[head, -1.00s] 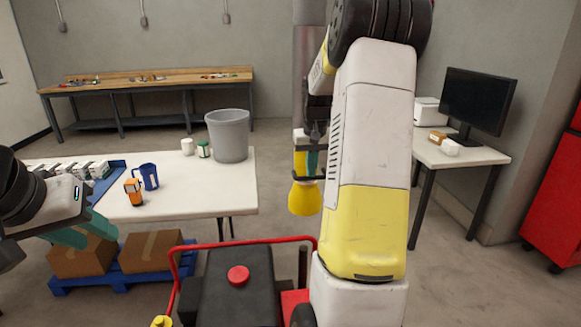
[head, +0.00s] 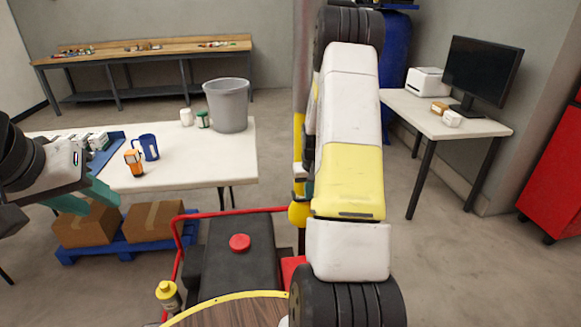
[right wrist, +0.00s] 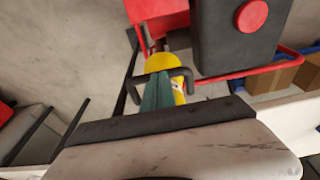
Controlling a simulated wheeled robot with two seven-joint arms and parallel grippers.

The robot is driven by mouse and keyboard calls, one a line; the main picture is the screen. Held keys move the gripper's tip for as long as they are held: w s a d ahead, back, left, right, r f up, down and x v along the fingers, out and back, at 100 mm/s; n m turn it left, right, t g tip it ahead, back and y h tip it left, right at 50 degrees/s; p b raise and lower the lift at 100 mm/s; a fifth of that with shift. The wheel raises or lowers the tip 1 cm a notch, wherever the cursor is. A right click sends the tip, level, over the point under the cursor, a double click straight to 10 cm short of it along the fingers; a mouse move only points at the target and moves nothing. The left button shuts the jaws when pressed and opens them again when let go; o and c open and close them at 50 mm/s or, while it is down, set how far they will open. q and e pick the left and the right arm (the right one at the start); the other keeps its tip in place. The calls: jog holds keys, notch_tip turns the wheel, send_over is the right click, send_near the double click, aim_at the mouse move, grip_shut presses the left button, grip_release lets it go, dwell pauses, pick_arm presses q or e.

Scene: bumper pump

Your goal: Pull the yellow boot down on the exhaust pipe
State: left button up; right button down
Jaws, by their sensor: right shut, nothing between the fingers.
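The yellow boot (head: 298,214) is in the middle of the head view, partly hidden by my right arm. A yellow rounded part, apparently the boot, shows in the right wrist view (right wrist: 163,62), just beyond my right fingertips. My right gripper (right wrist: 157,92) is shut and empty, its teal fingers together; in the head view my arm mostly hides it. I cannot tell whether it touches the boot. The exhaust pipe is not clearly made out. My left gripper (head: 88,198) is at the left, away from the boot, and its finger gap is unclear.
A black machine body with a red button (head: 239,243) and red frame stands in front. A wooden top with a yellow rim (head: 235,296) is at the bottom. A white table (head: 200,165) carries a grey bin (head: 228,105) and a blue mug (head: 148,147). Open floor lies right.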

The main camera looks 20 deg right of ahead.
notch_tip(320, 180, down, 3)
jog(key=shift+f, duration=0.15)
jog(key=shift+s+f, duration=0.1)
dwell(0.3)
notch_tip(320, 180, up, 14)
jog(key=s, duration=0.2)
jog(key=shift+s+a, duration=0.2)
jog(key=shift+a, duration=0.15)
